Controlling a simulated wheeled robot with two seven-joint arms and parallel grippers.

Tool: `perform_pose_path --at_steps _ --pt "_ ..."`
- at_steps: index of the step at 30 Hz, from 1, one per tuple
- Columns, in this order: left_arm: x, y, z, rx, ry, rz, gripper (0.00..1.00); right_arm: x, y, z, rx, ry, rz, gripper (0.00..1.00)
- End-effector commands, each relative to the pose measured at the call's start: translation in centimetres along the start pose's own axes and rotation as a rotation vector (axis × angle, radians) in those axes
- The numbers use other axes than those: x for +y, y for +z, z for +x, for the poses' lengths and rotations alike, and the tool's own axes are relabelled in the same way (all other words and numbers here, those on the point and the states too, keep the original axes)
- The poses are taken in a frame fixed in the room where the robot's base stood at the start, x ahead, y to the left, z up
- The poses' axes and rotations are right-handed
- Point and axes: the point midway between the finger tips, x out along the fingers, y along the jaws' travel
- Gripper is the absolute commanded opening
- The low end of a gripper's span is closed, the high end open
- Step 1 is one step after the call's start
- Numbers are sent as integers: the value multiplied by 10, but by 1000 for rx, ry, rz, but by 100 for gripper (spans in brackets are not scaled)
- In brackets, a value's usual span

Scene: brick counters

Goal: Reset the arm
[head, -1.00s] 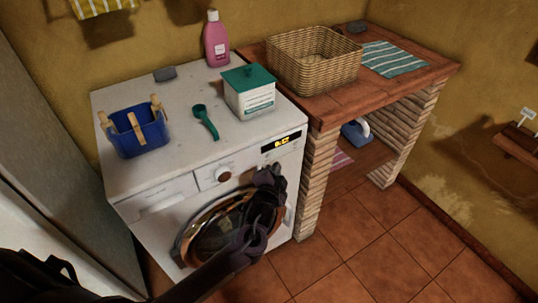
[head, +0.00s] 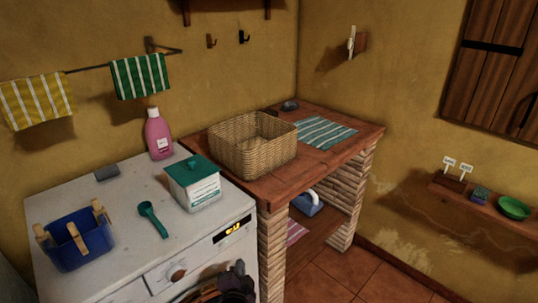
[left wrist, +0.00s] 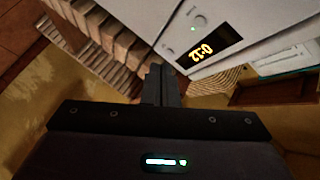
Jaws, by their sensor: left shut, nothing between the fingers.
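My left gripper (head: 239,270) is low in the head view, in front of the washing machine (head: 121,222) and just below its lit display (head: 232,231). Most of the arm is cut off by the bottom edge. In the left wrist view the dark fingers (left wrist: 161,84) are together with nothing between them. The washing machine's panel with its display (left wrist: 202,50) lies just beyond them. My right gripper is in neither view.
A wicker basket (head: 252,152) stands on the brick counter (head: 283,185). Floor (head: 340,278) at the lower right is clear.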

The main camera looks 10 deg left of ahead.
Motion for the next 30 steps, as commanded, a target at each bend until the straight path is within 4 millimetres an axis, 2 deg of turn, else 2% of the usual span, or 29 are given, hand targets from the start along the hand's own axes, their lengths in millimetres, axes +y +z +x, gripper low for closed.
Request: perform_pose_path --at_steps 2,5,8,11,15,17,20,21,24,27,30 --pt "14 13 0 -18 29 -7 0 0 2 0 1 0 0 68" --pt "50 45 -4 -64 106 -32 0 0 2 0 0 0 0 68" --pt "101 93 -17 -139 216 -79 0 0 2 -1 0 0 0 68" --pt "153 146 -41 -232 331 -141 0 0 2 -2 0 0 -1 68" --pt "218 217 -91 -381 476 -235 0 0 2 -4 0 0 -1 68" --pt "243 245 -118 -450 533 -277 0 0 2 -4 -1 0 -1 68" --pt "281 288 -169 -574 620 -351 0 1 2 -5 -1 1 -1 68" --pt "294 305 -192 -626 652 -382 0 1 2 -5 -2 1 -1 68" --pt "322 338 -247 -750 719 -454 0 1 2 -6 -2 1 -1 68" --pt "340 361 -294 -854 767 -514 0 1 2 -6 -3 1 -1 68" --pt "351 375 -328 -930 796 -555 0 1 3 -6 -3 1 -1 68"
